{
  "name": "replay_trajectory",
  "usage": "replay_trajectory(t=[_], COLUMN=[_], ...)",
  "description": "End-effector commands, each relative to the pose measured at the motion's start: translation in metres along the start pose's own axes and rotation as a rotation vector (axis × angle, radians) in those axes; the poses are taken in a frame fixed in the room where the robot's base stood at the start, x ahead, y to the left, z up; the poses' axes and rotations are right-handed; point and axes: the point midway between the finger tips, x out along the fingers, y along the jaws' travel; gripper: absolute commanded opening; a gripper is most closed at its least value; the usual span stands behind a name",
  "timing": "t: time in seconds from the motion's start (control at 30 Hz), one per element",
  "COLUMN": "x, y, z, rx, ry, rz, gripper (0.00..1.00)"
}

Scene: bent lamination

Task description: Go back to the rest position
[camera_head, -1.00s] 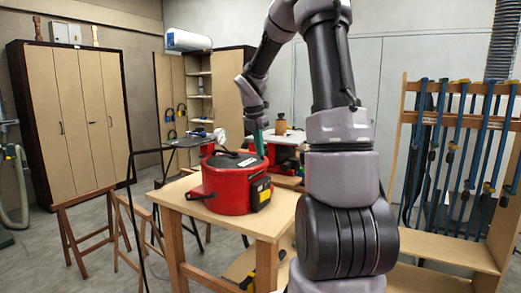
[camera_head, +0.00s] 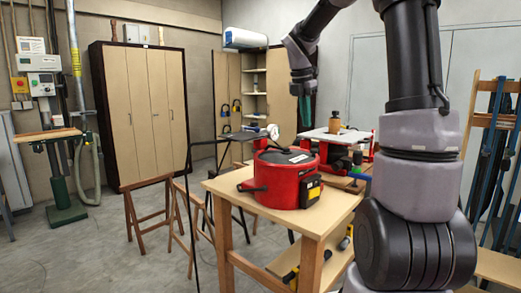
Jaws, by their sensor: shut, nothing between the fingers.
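My gripper (camera_head: 304,108) hangs from my arm near the top middle of the picture, above and behind the red pot-like machine (camera_head: 287,180). Its fingers are small and dark green, point down, and look closed with nothing held. It is clear of the machine and of the table. The red machine stands on the wooden workbench (camera_head: 318,222), with a dark handle at its left and a black and yellow box on its front right.
My arm fills the right side. Behind the bench stands a red-and-white machine table (camera_head: 335,136). Wooden trestles (camera_head: 150,205) stand left of the bench, a tall cabinet (camera_head: 140,110) behind them. A clamp rack (camera_head: 497,150) is at the far right.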

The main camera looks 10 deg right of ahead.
Motion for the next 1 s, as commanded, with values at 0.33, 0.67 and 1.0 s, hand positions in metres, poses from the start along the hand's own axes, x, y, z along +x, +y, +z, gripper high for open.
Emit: replay_trajectory(t=[0.33,0.67,1.0], x=[-0.040,-0.070,-0.069], y=[-0.042,-0.112,-0.161], z=[-0.053,-0.129,-0.180], rx=[0.597,1.594,2.340], ry=[0.023,0.294,0.720], rz=[0.122,0.282,0.226], gripper=[0.00,0.00,0.00])
